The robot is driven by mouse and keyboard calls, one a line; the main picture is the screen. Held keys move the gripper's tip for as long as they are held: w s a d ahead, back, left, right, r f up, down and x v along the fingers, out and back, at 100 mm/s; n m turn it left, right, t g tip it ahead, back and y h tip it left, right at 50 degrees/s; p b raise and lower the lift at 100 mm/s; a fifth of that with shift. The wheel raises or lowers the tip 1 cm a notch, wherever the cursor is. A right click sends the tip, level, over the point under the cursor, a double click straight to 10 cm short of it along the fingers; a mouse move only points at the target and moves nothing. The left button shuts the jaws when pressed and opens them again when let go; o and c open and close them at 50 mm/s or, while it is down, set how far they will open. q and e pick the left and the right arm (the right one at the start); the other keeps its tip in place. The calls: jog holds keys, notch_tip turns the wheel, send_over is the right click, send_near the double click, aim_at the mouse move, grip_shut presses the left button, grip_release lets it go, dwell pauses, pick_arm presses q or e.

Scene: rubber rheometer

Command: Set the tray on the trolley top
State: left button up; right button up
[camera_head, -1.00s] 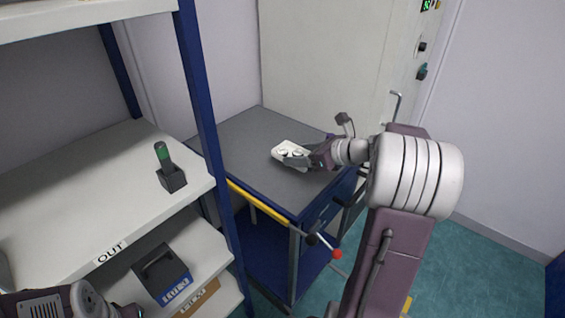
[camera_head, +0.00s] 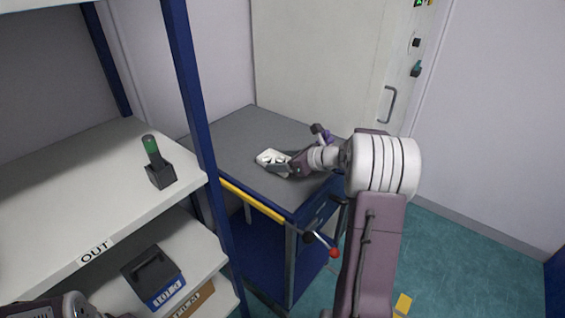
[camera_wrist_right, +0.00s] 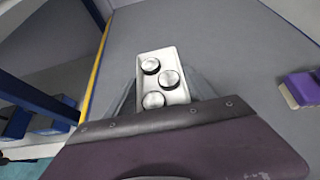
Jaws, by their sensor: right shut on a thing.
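The white tray (camera_head: 268,158) is over the grey top of the trolley (camera_head: 232,140). In the right wrist view the tray (camera_wrist_right: 144,60) carries 3 round silver pieces. My right gripper (camera_head: 283,164) is shut on the near end of the tray, and its fingers partly hide that end. I cannot tell whether the tray touches the trolley top (camera_wrist_right: 215,45) or hangs just above it. Part of my left arm shows at the bottom left edge of the head view; its gripper is out of view.
A shelf unit (camera_head: 185,90) with blue posts stands left of the trolley. It holds a green-topped device (camera_head: 152,160) and a dark bin (camera_head: 152,275). A purple block (camera_wrist_right: 302,88) shows at the right in the wrist view. A large pale cabinet (camera_head: 320,70) stands behind the trolley.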

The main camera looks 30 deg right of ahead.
jog(key=o, duration=1.5)
jog(key=shift+f, duration=0.15)
jog(key=shift+r, duration=0.35)
jog(key=p+v, duration=0.3)
jog(key=v, duration=0.8)
jog(key=shift+s+d, duration=0.15)
jog(key=shift+s, duration=0.35)
